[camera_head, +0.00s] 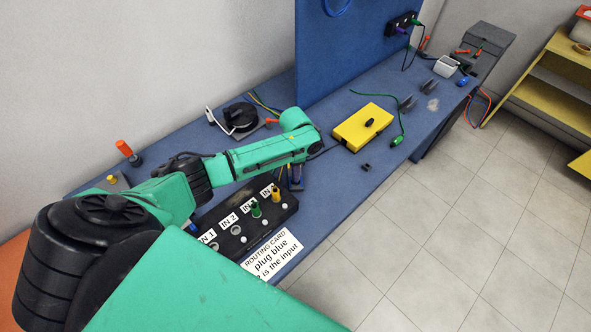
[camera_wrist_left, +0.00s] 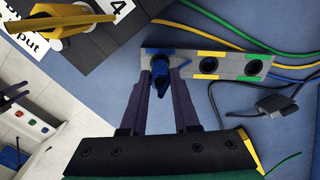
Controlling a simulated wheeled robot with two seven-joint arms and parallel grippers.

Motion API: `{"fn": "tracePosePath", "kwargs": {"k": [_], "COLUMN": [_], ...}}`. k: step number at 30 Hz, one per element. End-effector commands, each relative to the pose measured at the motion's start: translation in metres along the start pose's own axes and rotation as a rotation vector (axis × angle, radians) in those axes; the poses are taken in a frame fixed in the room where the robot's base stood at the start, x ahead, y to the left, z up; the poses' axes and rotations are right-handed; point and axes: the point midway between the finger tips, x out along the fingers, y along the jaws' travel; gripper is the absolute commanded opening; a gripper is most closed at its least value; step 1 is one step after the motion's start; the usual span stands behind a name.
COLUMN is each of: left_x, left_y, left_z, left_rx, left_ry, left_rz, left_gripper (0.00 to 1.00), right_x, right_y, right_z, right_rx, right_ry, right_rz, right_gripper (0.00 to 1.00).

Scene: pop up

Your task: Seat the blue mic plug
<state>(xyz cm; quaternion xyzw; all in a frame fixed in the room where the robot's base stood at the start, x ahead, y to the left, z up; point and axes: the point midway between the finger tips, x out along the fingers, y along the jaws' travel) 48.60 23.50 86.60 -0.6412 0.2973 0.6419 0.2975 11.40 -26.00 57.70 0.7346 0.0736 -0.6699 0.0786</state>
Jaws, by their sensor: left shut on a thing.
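The blue mic plug (camera_wrist_left: 161,72) is between the dark fingers of my left gripper (camera_wrist_left: 160,82), which is shut on it. The plug is at the blue-marked end of a grey strip (camera_wrist_left: 229,66) with dark holes; I cannot tell whether it is still in its hole. The black input box (camera_head: 232,238) has sockets labelled IN 1 and IN 2, plus two partly hidden labels. A green plug (camera_head: 256,209) and a yellow plug (camera_head: 276,194) stand in its far sockets. The IN 2 socket (camera_head: 236,230) looks empty. My right gripper is out of view.
Green, yellow and blue cables (camera_wrist_left: 240,28) run beside the strip. A yellow case (camera_head: 362,127) and a blue upright panel (camera_head: 350,50) stand farther along the bench.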

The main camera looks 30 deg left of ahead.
Motion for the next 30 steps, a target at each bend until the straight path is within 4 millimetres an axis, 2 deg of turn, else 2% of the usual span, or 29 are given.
{"fn": "tracePosePath", "kwargs": {"k": [9, 19, 20, 21, 22, 30], "left_x": [0.0103, 0.0108, 0.0108, 0.0108, 0.0108, 0.0105], "left_y": [0.0002, 0.0004, 0.0004, 0.0004, 0.0004, 0.0003], "left_z": [-0.0002, -0.0001, -0.0001, -0.0001, -0.0001, -0.0001], "left_rx": [0.0, 0.0, 0.0, 0.0, 0.0, 0.0], "left_ry": [0.0, 0.0, 0.0, 0.0, 0.0, 0.0], "left_rz": [0.0, 0.001, 0.001, 0.001, 0.001, 0.0], "left_gripper": [0.0, 0.0, 0.41, 0.56, 0.64, 0.64], "right_x": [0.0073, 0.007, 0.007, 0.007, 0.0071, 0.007], "right_y": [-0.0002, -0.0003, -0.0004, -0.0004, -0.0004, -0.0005], "right_z": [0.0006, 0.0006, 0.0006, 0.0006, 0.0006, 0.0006], "right_rx": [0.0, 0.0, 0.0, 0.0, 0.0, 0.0], "right_ry": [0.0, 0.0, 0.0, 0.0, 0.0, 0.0], "right_rz": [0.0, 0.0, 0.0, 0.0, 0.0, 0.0], "right_gripper": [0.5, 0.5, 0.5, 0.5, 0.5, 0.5]}}
